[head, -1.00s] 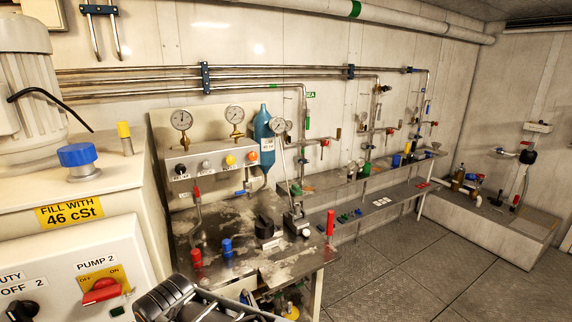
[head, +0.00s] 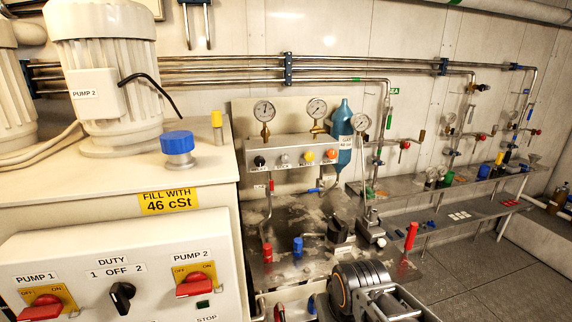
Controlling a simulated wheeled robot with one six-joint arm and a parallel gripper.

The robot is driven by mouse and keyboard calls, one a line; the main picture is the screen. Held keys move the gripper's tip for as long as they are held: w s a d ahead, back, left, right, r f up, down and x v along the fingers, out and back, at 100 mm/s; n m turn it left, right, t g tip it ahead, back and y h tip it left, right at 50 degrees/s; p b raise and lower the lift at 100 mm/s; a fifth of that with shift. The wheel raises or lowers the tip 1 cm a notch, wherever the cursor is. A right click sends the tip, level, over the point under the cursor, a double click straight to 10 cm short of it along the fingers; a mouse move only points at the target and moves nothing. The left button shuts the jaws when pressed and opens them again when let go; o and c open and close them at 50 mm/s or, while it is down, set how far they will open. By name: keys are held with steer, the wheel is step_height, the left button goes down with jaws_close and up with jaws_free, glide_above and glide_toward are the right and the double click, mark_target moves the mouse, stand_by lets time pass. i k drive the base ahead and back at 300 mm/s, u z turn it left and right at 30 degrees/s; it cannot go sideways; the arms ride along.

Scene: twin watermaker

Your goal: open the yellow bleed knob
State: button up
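The yellow bleed knob (head: 309,157) is a small round knob on the front of the grey gauge manifold (head: 270,149), in the head view. It sits in a row between a pale grey knob (head: 283,159) and an orange knob (head: 332,154). A black knob (head: 260,161) is at the row's left end. Small labels lie beneath the knobs, too small to read surely. My arm shows at the bottom centre, dark with an orange ring, with what looks like my gripper (head: 392,298) at its end. It is well below and apart from the knob. Its fingertips cannot be made out.
Below the manifold is a worn metal bench (head: 290,212) with a blue cap (head: 298,246), a red cap (head: 267,252) and a red-handled lever (head: 411,236). A switch panel (head: 120,270) fills the lower left. Floor is free at right.

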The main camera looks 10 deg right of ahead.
mark_target(309, 156)
steer(key=z, duration=1.4)
steer(key=i, duration=0.75)
steer(key=u, duration=2.45)
